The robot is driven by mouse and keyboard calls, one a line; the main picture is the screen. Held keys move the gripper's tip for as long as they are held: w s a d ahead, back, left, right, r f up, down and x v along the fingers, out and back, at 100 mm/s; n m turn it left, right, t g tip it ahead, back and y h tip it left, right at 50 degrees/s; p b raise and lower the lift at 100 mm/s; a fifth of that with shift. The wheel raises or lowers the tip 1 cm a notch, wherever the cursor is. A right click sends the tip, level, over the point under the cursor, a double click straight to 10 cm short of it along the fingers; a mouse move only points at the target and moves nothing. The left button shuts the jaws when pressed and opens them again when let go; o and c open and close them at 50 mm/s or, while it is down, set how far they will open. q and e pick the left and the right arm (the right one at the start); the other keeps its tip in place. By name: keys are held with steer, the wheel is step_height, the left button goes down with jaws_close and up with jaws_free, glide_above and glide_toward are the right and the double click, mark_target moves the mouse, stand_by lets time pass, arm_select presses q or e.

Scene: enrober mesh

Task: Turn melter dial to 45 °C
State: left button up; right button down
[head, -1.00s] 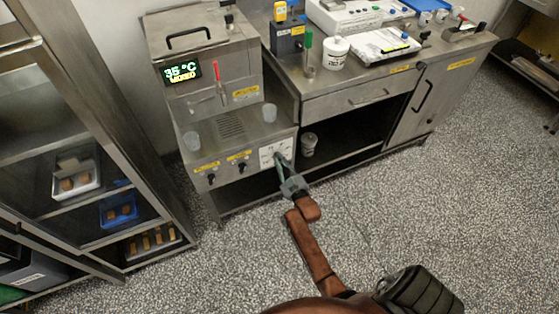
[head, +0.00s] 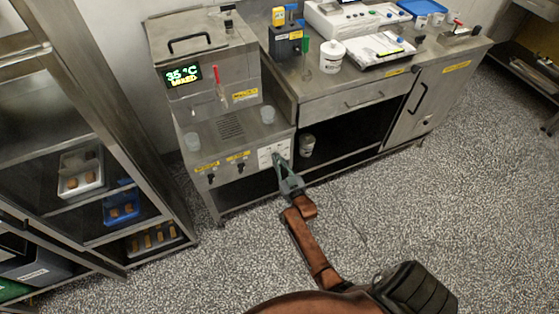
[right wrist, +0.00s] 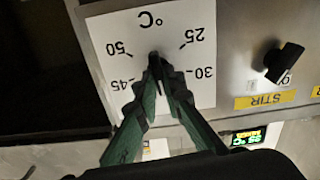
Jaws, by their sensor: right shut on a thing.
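The melter (head: 203,60) stands at the back left, and its green display (head: 184,75) reads 35 °C with a second line below. The dial's white scale plate (head: 272,153) is on the front panel. In the right wrist view the plate (right wrist: 120,30) appears upside down, with 25, 30, 45 and 50 visible. My right gripper (head: 279,160) is at the plate. In the wrist view its fingertips (right wrist: 157,62) are shut together over the plate's middle, on the dial knob, which they hide. The knob's pointer cannot be seen. My left gripper is not in view.
A black STIR knob (right wrist: 285,62) sits beside the plate. A counter (head: 345,103) with equipment is at right, a rack (head: 110,130) at left. The floor in front is clear.

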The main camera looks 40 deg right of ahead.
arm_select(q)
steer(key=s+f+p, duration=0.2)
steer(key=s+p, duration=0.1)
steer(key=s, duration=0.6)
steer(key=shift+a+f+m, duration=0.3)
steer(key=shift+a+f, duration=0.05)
arm_select(e)
steer(key=m, duration=1.6)
steer(key=shift+s+d+f, duration=0.15)
steer(key=shift+d+f, duration=0.15)
steer(key=shift+d, duration=0.05)
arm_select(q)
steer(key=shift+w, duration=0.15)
arm_select(e)
steer(key=c, duration=2)
jaws_free()
steer(key=shift+c, duration=0.2)
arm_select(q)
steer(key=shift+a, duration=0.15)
arm_select(e)
steer(key=v, duration=1.2)
steer(key=shift+r, duration=0.1)
